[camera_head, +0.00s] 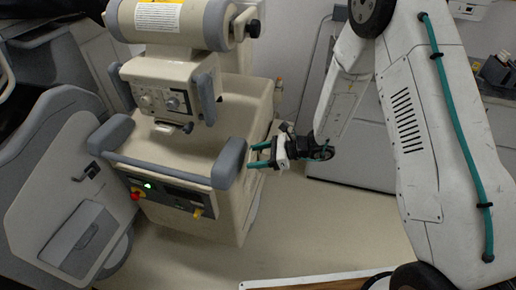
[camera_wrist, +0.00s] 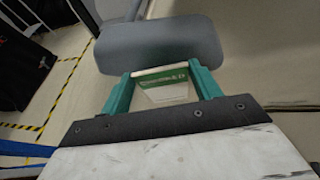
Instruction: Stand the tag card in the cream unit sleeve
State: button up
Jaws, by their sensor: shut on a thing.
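The cream unit (camera_head: 215,130) is a wheeled machine with grey handles, left of centre in the head view. My gripper (camera_head: 259,154) is at its right side, close beside the end of a grey handle (camera_head: 230,162). In the wrist view my gripper (camera_wrist: 163,76) has its two teal fingers on either side of the tag card (camera_wrist: 164,80), pale with a green lettered band, and is shut on it. A rounded grey pad (camera_wrist: 160,45) lies just beyond the card. I cannot make out the card in the head view, and no sleeve shows clearly in either view.
A grey and white covered cart (camera_head: 60,190) stands at the left. A white cabinet (camera_head: 350,155) stands behind my arm. The pale floor (camera_head: 330,235) is open right of the unit. Yellow-black tape (camera_wrist: 65,85) marks the floor in the wrist view.

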jog(key=w, duration=0.1)
jog(key=w+m+t, duration=0.2)
jog(key=shift+w+d+h, duration=0.1)
jog(key=shift+d+h, duration=0.2)
jog(key=shift+f, duration=2.7)
jog(key=o, duration=1.3)
